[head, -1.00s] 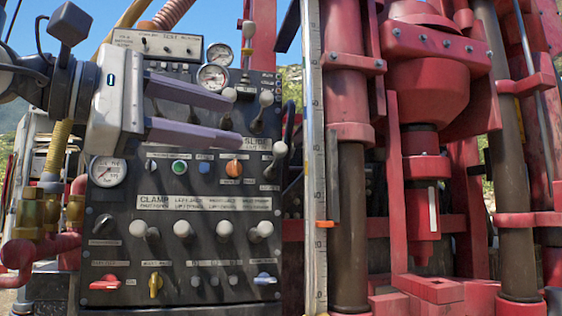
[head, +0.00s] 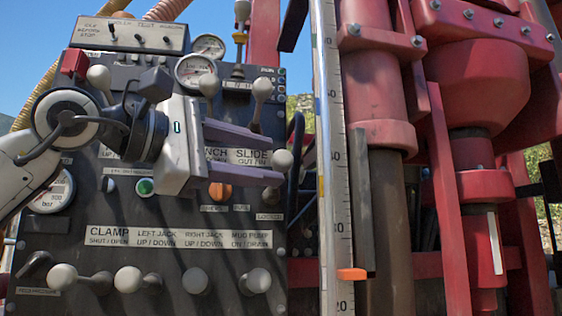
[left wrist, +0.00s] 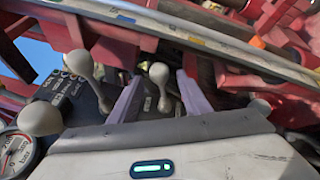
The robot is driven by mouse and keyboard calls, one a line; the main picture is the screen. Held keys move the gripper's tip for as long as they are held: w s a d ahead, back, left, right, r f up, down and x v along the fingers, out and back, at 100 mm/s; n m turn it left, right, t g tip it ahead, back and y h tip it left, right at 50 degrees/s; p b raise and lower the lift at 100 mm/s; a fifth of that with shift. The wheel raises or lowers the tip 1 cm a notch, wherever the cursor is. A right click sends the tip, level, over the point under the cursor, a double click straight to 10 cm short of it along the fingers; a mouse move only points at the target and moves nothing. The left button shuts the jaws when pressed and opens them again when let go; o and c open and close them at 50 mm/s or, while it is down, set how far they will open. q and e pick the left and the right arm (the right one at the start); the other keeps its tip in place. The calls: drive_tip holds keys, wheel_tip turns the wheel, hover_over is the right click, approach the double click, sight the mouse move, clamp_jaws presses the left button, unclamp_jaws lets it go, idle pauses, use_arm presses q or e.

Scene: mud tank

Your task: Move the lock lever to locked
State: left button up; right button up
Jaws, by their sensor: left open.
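The lock lever (head: 283,160) is at the right edge of the black control panel (head: 66,228). Its pale round knob shows above a label reading LOCKED (head: 268,217). My left gripper (head: 275,161) is open and comes in from the left, with its two purple fingers one above the other. In the head view the knob sits between the fingertips. In the left wrist view a pale knob on a short shaft (left wrist: 159,73), which looks like this lever, stands between the open fingers (left wrist: 157,98). Contact cannot be told. The lever's base is largely hidden. My right gripper is out of view.
Two tall levers (head: 262,89) (head: 208,85) stand just above the fingers. A row of knobbed levers (head: 196,281) lies below. Gauges (head: 196,72) sit at the panel top. A ruler post (head: 333,190) and red machinery (head: 470,80) stand to the right.

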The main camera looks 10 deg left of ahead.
sight(272, 163)
use_arm(q)
drive_tip(key=shift+x, duration=2.2)
drive_tip(key=shift+a, duration=0.1)
clamp_jaws()
